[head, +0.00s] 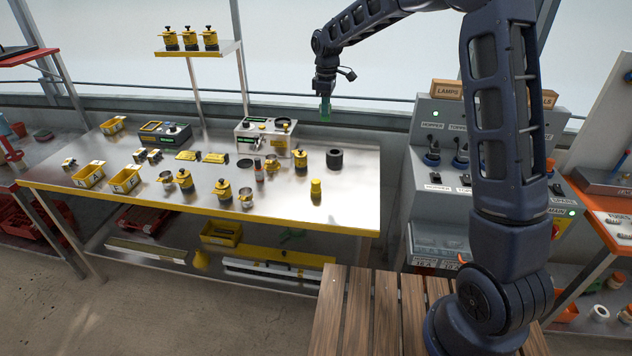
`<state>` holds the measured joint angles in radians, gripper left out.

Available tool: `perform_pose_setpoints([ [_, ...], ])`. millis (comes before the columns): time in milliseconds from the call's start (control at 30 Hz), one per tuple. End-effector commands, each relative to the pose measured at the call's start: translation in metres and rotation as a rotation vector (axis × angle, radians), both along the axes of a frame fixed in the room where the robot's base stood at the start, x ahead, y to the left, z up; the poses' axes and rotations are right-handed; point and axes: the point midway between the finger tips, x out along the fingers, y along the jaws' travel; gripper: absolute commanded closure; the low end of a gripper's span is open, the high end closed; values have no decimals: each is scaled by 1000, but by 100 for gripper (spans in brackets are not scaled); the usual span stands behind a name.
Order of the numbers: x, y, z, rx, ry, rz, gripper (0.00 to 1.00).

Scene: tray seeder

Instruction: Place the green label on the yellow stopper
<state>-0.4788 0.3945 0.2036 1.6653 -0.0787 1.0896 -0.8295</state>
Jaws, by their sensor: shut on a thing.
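My gripper (325,97) is up in the air above the back right part of the steel table. It is shut on a small green piece, which I take as the green label (325,112); it hangs below the fingers, clear of everything. A small all-yellow piece, which looks like the yellow stopper (316,190), stands upright near the table's front right. My gripper is well above and behind it. Its top looks bare.
The steel table (345,205) is clear around the yellow piece. A black ring (334,158) lies behind it. Several yellow-and-black pots, including one pot (301,160), stand to the left. A grey control console (440,150) rises on the right.

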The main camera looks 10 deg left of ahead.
Motion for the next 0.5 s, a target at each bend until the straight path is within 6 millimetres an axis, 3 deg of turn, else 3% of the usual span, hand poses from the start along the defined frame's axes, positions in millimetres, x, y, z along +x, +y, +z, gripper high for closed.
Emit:
perform_pose_setpoints([
  [33,-21,5,3,-2,-1,12,100],
  [200,-67,14,8,-5,-3,29,100],
  [367,-87,17,8,-7,-4,37,100],
  [500,-91,17,-7,-9,-2,38,100],
])
